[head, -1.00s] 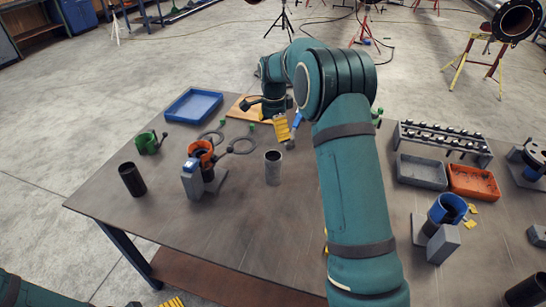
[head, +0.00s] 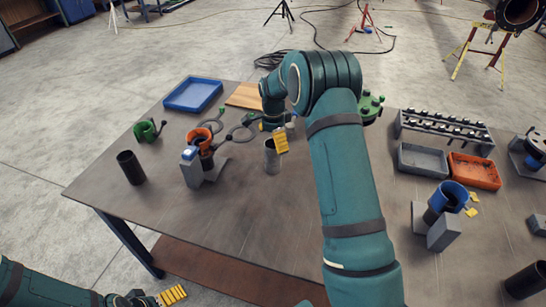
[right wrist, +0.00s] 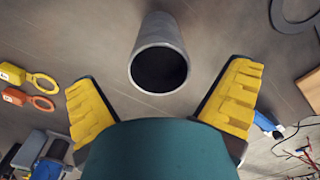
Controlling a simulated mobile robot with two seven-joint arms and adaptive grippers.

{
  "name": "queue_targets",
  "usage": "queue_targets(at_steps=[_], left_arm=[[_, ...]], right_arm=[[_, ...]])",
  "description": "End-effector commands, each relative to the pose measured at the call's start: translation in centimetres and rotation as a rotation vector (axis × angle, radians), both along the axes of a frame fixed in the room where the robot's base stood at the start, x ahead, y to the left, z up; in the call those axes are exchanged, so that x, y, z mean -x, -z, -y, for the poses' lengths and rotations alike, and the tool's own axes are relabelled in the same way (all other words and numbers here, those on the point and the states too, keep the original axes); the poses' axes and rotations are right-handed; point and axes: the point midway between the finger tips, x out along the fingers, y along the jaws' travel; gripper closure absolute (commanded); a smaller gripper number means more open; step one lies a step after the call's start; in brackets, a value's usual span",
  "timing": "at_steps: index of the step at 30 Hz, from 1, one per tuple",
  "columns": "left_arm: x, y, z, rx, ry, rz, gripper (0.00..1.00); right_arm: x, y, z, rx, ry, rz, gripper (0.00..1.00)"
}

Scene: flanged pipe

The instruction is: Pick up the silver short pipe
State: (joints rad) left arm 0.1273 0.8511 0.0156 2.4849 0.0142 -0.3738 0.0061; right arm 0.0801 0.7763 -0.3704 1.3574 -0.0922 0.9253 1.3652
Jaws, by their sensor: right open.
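The silver short pipe (head: 270,160) stands upright on the table, left of my right arm. In the right wrist view the pipe (right wrist: 163,30) has its dark open end facing the camera, between and a little beyond the fingers. My right gripper (head: 280,142) is at the pipe's upper right side in the head view. In the wrist view its yellow-padded fingers (right wrist: 162,85) are spread wide with clear gaps to the pipe. My left gripper (head: 172,296) shows only partly at the bottom edge, far from the pipe; its opening is not clear.
A black pipe (head: 131,168) stands at the table's left. A grey stand with an orange ring clamp (head: 199,139) is left of the silver pipe. A blue tray (head: 193,95), a green clamp (head: 145,131) and a wooden board (head: 246,96) lie behind. The table front is clear.

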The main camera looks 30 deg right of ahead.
Motion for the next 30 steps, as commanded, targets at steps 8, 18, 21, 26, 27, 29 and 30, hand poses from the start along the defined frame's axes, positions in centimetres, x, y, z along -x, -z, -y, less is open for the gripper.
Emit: queue_targets(at_steps=[8, 18, 21, 26, 27, 29, 30], left_arm=[[0.1, 0.3, 0.0, 0.000, 0.002, -0.002, 0.00], [0.1, 0.3, 0.0, 0.000, 0.002, -0.002, 0.00], [0.1, 0.3, 0.0, 0.000, 0.002, -0.002, 0.00], [0.1, 0.3, 0.0, 0.000, 0.002, -0.002, 0.00], [0.1, 0.3, 0.0, 0.000, 0.002, -0.002, 0.00], [0.1, 0.3, 0.0, 0.000, 0.002, -0.002, 0.00], [0.1, 0.3, 0.0, 0.000, 0.002, -0.002, 0.00]], right_arm=[[0.1, 3.7, -0.2, -0.001, 0.000, -0.002, 0.00], [0.1, 3.6, -0.1, -0.001, 0.000, -0.001, 0.46], [0.1, 3.6, -0.1, -0.001, 0.000, -0.001, 0.81], [0.0, 3.6, -0.1, 0.000, 0.000, 0.001, 0.81], [0.0, 3.6, -0.1, 0.000, 0.000, 0.001, 0.81], [0.0, 3.6, -0.1, 0.000, 0.000, 0.001, 0.81], [0.0, 3.6, -0.1, 0.000, 0.000, 0.001, 0.81]])
